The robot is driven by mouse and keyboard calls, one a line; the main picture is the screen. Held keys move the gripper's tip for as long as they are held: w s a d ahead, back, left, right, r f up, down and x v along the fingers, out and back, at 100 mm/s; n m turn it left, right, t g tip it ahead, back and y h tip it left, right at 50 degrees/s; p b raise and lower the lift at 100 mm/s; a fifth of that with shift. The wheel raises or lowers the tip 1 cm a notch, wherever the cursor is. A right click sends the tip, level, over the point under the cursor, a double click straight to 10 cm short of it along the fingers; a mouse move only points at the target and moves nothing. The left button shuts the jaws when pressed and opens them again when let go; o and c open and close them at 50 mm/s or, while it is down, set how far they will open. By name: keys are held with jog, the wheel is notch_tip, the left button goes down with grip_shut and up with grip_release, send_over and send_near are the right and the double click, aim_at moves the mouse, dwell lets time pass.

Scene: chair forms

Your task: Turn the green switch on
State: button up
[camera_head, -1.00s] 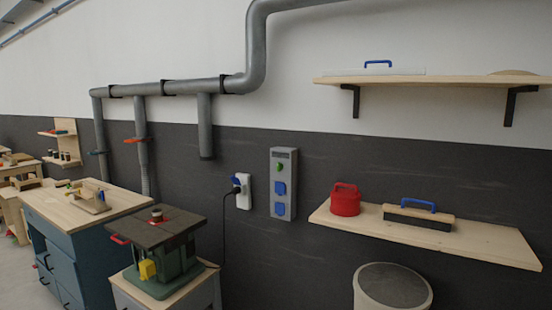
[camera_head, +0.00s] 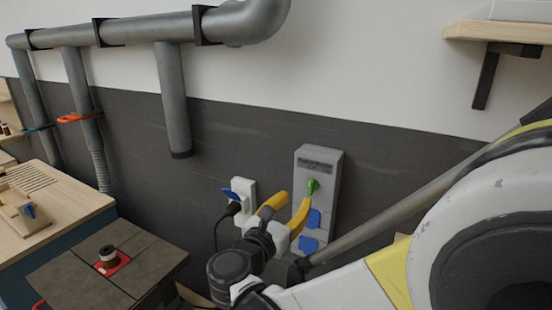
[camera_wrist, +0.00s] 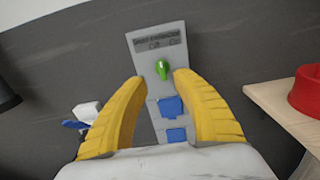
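The green switch (camera_head: 312,187) is a small knob on the upper part of a grey wall box (camera_head: 327,164). Below it on the box are blue socket covers (camera_head: 311,222). In the wrist view the green switch (camera_wrist: 162,69) is an elongated knob, a little tilted from upright, below a dark label strip. My gripper (camera_head: 284,198) has yellow fingers and is in front of the box. In the wrist view my gripper (camera_wrist: 160,76) is open and empty, its fingertips apart on either side of the switch's line. I cannot tell the remaining distance to the switch.
A white socket with a blue plug (camera_head: 238,195) and black cable is left of the box. A red container (camera_wrist: 306,92) stands on a wooden shelf (camera_wrist: 285,112) at right. A grey pipe (camera_head: 172,100) hangs left. A machine table (camera_head: 130,250) stands at lower left.

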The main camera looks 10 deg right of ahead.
aim_at(310, 183)
jog(key=x, duration=0.7)
jog(key=b+x, duration=0.1)
jog(key=x, duration=0.2)
jog(key=shift+d+r, duration=0.2)
jog(key=shift+r, duration=0.1)
grip_shut()
